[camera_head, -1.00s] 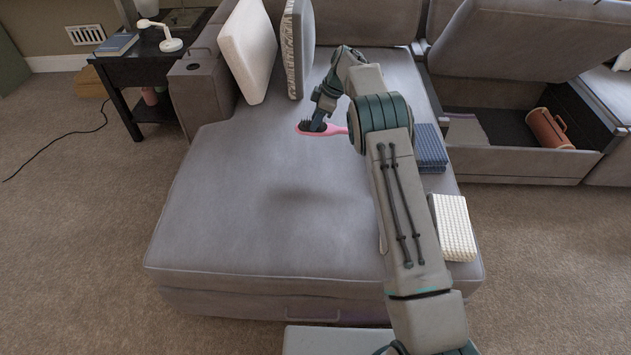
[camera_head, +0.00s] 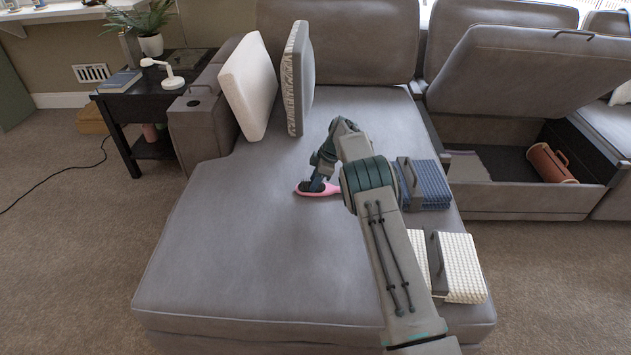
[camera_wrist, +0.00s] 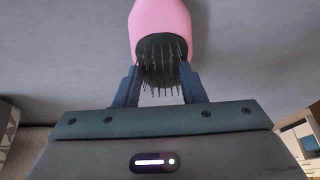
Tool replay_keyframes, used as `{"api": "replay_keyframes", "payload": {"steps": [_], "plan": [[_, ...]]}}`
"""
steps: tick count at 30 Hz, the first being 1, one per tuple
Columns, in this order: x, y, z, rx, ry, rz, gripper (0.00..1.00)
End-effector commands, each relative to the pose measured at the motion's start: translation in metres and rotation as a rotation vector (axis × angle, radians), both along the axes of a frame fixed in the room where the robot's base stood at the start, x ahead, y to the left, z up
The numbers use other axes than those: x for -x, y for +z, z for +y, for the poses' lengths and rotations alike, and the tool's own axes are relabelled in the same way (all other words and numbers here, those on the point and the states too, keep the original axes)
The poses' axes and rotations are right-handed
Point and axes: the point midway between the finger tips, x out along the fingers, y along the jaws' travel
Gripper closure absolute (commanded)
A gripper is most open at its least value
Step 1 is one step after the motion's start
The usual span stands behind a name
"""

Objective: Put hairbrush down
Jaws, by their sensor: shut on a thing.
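The pink hairbrush (camera_head: 321,189) with dark bristles is at my gripper (camera_head: 314,187), over the grey chaise seat (camera_head: 240,245). In the wrist view the hairbrush (camera_wrist: 160,25) has its bristle end between the two fingers of my gripper (camera_wrist: 160,88), which is shut on it. The brush's pink body points away from the gripper. The brush is at or just above the seat fabric; I cannot tell whether it touches. Part of the brush is hidden behind my arm in the head view.
A white cushion (camera_head: 248,88) and a grey cushion (camera_head: 299,75) stand upright at the back left. Blue (camera_head: 425,185) and white (camera_head: 461,268) textured items lie along the right edge. An opened storage seat (camera_head: 520,190) is at the right. The seat's left and front are clear.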

Motion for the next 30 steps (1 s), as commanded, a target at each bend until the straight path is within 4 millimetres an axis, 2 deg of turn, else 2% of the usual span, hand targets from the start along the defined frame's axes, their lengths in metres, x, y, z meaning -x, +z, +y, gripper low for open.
{"api": "replay_keyframes", "payload": {"steps": [8,9,10,11,22,26,30], "plan": [[0.0,-0.003,0.0,-0.001,-0.001,-0.001,0.86],[0.0,-0.001,0.0,0.0,-0.001,-0.001,0.52],[0.0,-0.001,0.0,0.0,-0.001,-0.001,0.44],[0.0,-0.001,0.0,0.0,-0.001,-0.001,0.41],[0.0,0.004,0.0,0.0,0.0,-0.001,0.41],[-0.001,0.025,-0.009,-0.002,-0.004,-0.003,0.41],[-0.001,0.054,-0.021,-0.002,-0.003,-0.003,0.41]]}}
